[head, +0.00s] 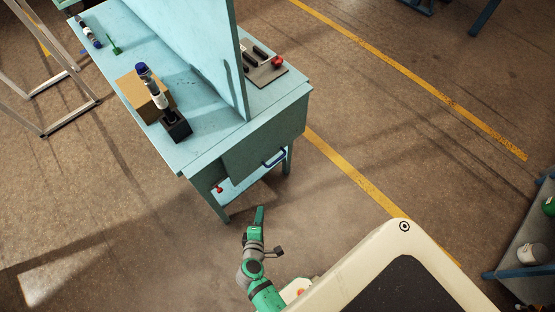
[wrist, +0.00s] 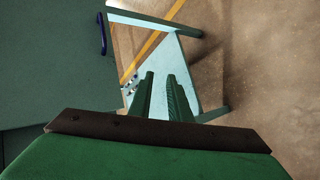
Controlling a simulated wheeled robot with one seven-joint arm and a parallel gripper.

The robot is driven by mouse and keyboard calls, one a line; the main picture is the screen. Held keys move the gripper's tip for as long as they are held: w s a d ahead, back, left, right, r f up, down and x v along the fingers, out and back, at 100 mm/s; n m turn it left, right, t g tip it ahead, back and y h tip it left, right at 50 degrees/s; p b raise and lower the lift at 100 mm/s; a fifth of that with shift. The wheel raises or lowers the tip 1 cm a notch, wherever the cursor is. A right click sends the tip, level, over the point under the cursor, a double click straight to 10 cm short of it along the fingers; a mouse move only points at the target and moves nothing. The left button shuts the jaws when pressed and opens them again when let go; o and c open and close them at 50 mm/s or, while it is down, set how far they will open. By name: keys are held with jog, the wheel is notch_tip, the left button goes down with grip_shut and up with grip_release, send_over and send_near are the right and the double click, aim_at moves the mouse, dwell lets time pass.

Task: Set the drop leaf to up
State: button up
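The drop leaf (head: 262,143) hangs down at the near end of the light blue workbench (head: 205,150), with a blue handle (head: 274,158) near its lower edge. In the wrist view the dark teal leaf (wrist: 50,70) fills the left side, and its handle (wrist: 102,34) shows at the upper left. My gripper (head: 260,212) is below and in front of the leaf, apart from it. In the wrist view the two green fingers (wrist: 162,78) stand apart with nothing between them, to the right of and below the handle.
The bench's lower shelf (wrist: 185,62) and legs lie beyond my fingers. An upright panel (head: 205,45) divides the bench top, which holds a cardboard box (head: 135,95), a black holder (head: 177,127) and a tool tray (head: 264,72). A cart (head: 530,255) stands at right; floor between is clear.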

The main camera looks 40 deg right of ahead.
jog(key=w+d+r+n+g+h, duration=0.1)
jog(key=w+d+r+h, duration=0.15)
jog(key=w+d, duration=0.25)
jog(key=g+h, duration=0.1)
jog(key=h, duration=0.3)
send_near(277, 160)
jog(key=x, duration=1)
jog(key=shift+w+d+f, duration=0.1)
jog(key=shift+d+f, duration=0.05)
jog(key=shift+f, duration=0.15)
grip_shut()
